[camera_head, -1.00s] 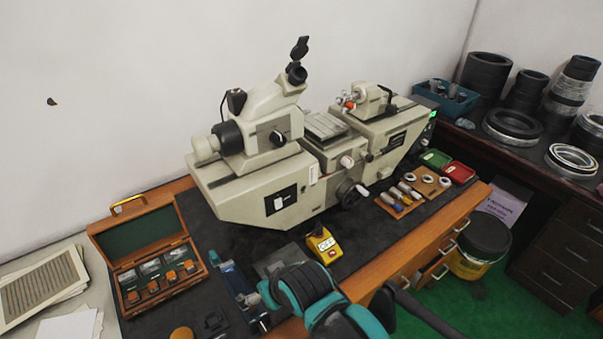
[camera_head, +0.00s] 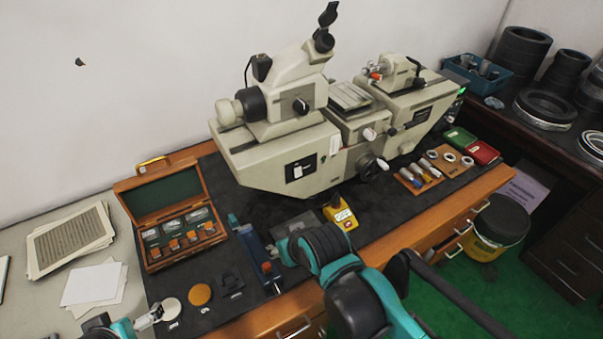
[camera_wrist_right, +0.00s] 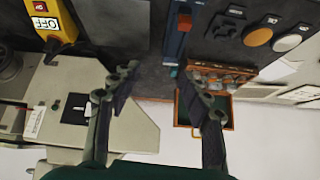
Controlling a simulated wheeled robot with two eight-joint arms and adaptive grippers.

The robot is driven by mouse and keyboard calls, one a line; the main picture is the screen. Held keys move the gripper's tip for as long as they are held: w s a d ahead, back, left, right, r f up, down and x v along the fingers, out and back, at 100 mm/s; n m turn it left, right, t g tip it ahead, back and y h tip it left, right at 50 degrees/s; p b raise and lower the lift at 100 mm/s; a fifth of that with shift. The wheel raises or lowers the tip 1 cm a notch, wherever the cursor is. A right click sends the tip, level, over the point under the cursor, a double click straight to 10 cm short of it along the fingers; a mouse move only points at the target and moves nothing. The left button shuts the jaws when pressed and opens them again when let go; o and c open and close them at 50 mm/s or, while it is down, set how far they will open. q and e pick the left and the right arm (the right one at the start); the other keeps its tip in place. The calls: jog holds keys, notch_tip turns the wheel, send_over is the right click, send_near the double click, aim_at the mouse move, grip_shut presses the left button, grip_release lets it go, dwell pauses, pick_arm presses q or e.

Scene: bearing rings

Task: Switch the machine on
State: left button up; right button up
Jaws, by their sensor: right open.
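The beige measuring machine (camera_head: 290,155) stands on a dark mat against the wall. Its front has a black panel with a white element (camera_head: 300,169), which also shows in the right wrist view (camera_wrist_right: 76,108). A yellow box (camera_head: 340,214) sits on the mat in front of the machine. In the right wrist view the box (camera_wrist_right: 68,22) shows a white OFF label and a red part. My right gripper (camera_wrist_right: 161,72) is open and empty, above the mat, with the box off to one side. My left gripper (camera_head: 148,318) is partly in view at the lower left; its jaw opening is unclear.
An open wooden case (camera_head: 175,228) with small blocks lies left of the machine. A blue tool (camera_head: 258,258) and round discs (camera_head: 200,294) lie on the mat. Small tools (camera_head: 418,176) and red and green trays (camera_head: 482,152) are at right. Papers (camera_head: 70,240) lie far left.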

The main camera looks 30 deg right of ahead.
jog(key=w+d+r+m+p, duration=0.1)
jog(key=d+r+m+p, duration=0.1)
jog(key=m, duration=0.1)
jog(key=w+d+r+m+p, duration=0.2)
jog(key=p, duration=0.1)
jog(key=shift+w+d+m, duration=0.15)
jog(key=shift+d+m, duration=0.05)
jog(key=shift+m, duration=0.2)
grip_shut()
jog(key=w+d+r+m+p, duration=0.1)
jog(key=d+r+m+p, duration=0.1)
jog(key=d+m+p, duration=0.2)
jog(key=w+d+r+m+t+p, duration=0.1)
jog(key=d+m+p, duration=0.2)
jog(key=d+m, duration=0.3)
jog(key=shift+w+d+r+m+p, duration=0.3)
jog(key=shift+r+m+p, duration=0.1)
jog(key=shift+m, duration=0.2)
